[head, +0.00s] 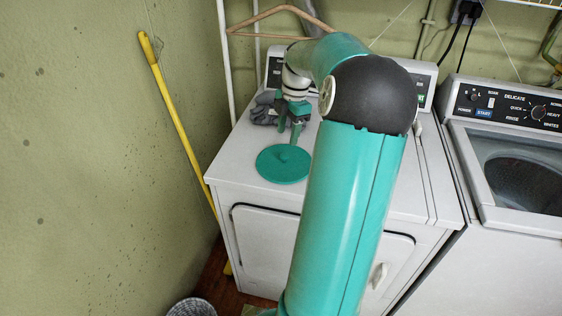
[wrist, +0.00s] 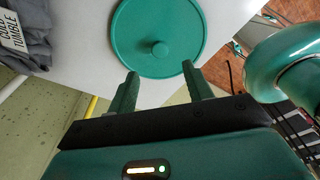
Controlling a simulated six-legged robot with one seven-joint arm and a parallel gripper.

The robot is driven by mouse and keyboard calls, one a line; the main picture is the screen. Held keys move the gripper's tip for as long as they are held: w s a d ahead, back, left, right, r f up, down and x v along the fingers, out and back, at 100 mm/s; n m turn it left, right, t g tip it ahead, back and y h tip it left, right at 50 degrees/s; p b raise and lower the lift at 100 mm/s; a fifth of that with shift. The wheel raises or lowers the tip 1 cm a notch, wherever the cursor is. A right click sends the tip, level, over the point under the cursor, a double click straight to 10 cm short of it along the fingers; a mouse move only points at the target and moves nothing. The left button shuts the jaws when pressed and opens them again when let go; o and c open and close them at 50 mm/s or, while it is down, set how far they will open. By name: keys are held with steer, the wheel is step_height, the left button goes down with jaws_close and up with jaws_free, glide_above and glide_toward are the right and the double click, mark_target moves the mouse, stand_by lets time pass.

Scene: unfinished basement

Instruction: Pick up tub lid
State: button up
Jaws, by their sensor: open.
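The tub lid (head: 284,163) is a round, flat, green disc with a small knob in its middle. It lies flat on top of the white dryer (head: 232,172), near its front left edge. In the wrist view the lid (wrist: 140,50) is at the top centre, with its knob just beyond the fingertips. My gripper (head: 296,132) is above the dryer top, behind the lid in the head view. In the wrist view my gripper (wrist: 160,70) has its two fingers apart with nothing between them. The fingers point toward the lid, and I cannot tell the exact gap.
Grey folded cloth (head: 265,108) lies left of my gripper; it also shows in the wrist view (wrist: 28,35) with a label. A washer (head: 500,165) with an open lid opening stands right. A yellow pole (head: 174,110) leans at the left wall. A basket (head: 192,307) is on the floor.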

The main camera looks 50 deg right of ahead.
mark_target(284, 155)
steer(key=shift+s+f, duration=0.2)
steer(key=shift+f, duration=0.9)
steer(key=shift+w+a+f, duration=0.15)
steer(key=shift+f, duration=0.15)
steer(key=f, duration=0.4)
steer(key=shift+w+a+f, duration=0.2)
steer(key=shift+a+f, duration=0.05)
steer(key=shift+f, duration=0.15)
steer(key=c, duration=1)
steer(key=shift+c, duration=0.2)
steer(key=shift+r, duration=0.1)
